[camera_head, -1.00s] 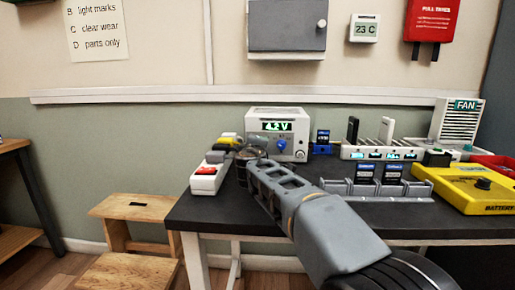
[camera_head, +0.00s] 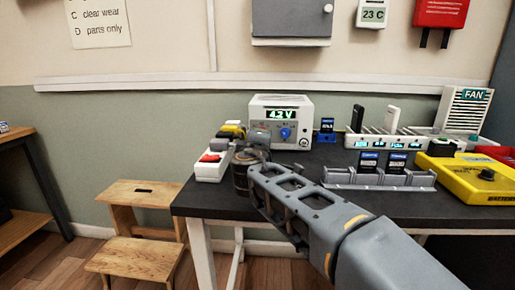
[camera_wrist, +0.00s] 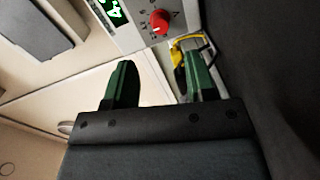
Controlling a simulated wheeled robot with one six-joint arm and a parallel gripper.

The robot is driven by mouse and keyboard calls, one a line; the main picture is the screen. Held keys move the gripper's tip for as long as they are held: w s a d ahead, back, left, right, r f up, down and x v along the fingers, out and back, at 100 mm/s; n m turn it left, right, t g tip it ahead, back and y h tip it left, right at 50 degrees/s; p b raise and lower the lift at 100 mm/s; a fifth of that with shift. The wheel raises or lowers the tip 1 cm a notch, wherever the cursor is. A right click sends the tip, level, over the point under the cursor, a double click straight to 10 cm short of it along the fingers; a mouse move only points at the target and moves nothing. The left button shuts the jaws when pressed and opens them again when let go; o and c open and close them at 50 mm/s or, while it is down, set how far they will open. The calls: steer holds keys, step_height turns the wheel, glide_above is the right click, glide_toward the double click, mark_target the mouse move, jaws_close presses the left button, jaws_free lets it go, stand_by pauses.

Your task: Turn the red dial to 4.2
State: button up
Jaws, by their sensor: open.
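The white power supply box (camera_head: 299,107) stands at the back of the dark table, its green display (camera_head: 286,114) reading 4.2 V. A blue knob (camera_head: 285,132) shows on its front in the head view. The red dial (camera_wrist: 160,22) shows in the wrist view, on the box's front beside the partly cut-off display, with a white pointer mark. My gripper (camera_wrist: 160,80) is open and empty. Its green fingers are apart and point toward the box, with the dial ahead of the gap, not between them. In the head view my wrist hides the fingertips.
A white power strip (camera_head: 208,171) with a red switch lies left of my wrist. A yellow cable (camera_wrist: 181,45) shows near the right finger. A grey rack (camera_head: 345,180), white charger rack (camera_head: 375,142) and yellow battery tester (camera_head: 465,187) stand to the right.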

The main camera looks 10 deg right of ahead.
steer(key=shift+p+v, duration=0.3)
steer(key=shift+v, duration=2.35)
steer(key=shift+r, duration=0.1)
